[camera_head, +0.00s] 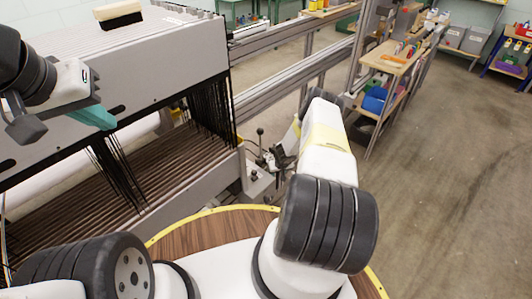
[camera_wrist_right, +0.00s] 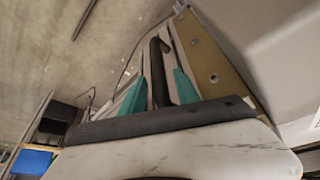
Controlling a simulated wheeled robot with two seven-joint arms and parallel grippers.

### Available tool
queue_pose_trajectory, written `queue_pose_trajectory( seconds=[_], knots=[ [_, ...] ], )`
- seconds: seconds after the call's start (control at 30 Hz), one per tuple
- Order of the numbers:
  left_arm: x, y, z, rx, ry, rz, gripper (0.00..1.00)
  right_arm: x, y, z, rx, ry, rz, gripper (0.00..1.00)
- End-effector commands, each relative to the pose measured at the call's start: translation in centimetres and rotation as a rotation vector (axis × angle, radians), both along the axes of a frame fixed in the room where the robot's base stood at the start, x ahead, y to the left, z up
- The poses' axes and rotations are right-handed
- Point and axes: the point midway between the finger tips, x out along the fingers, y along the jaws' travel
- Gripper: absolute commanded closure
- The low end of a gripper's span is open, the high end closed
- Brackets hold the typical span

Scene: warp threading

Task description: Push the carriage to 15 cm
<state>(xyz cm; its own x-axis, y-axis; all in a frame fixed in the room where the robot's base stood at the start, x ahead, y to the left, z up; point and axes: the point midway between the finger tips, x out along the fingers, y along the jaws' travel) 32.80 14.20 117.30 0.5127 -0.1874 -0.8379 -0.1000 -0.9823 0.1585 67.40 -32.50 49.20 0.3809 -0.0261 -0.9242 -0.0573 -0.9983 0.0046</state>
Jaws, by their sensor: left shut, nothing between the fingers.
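A grey block with black knobs and levers (camera_head: 257,184), which looks like the carriage, sits at the right end of the loom frame in the head view. My right gripper, mostly hidden behind its own wrist in the head view, is beside this block. In the right wrist view its teal fingers (camera_wrist_right: 157,90) stand apart on either side of an upright dark bar (camera_wrist_right: 157,62). Contact with the bar cannot be told. My left gripper (camera_head: 97,117) is shut and empty, in front of the loom's grey upper panel. No 15 cm mark is readable.
The loom (camera_head: 160,70) fills the left, with dark hanging cords and a brush (camera_head: 119,15) on top. Metal rails (camera_head: 290,75) run behind. A wooden round table with a yellow rim (camera_head: 205,229) is in front. A shelf cart (camera_head: 393,65) stands behind; floor at right is clear.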

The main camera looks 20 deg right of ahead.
Motion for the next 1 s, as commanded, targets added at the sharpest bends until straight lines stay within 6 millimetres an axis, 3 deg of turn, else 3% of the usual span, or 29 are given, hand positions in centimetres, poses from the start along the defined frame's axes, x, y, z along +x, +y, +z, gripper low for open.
queue_pose_trajectory(
  seconds=[0.33, 0.53, 1.0],
  knots=[
    [0.0, 0.0, 0.0, 0.0, 0.0, 0.0, 1.0, 0.21, 0.0, -0.41, 0.0, -0.001, 0.0, 0.62],
    [0.0, 0.0, 0.0, 0.0, 0.0, 0.0, 1.0, 0.2, -0.02, -0.4, 0.0, -0.001, 0.0, 1.0],
    [0.0, 0.0, 0.0, 0.0, 0.0, 0.0, 1.0, 0.19, -0.11, -0.39, -0.001, -0.001, -0.001, 1.0]
  ],
)
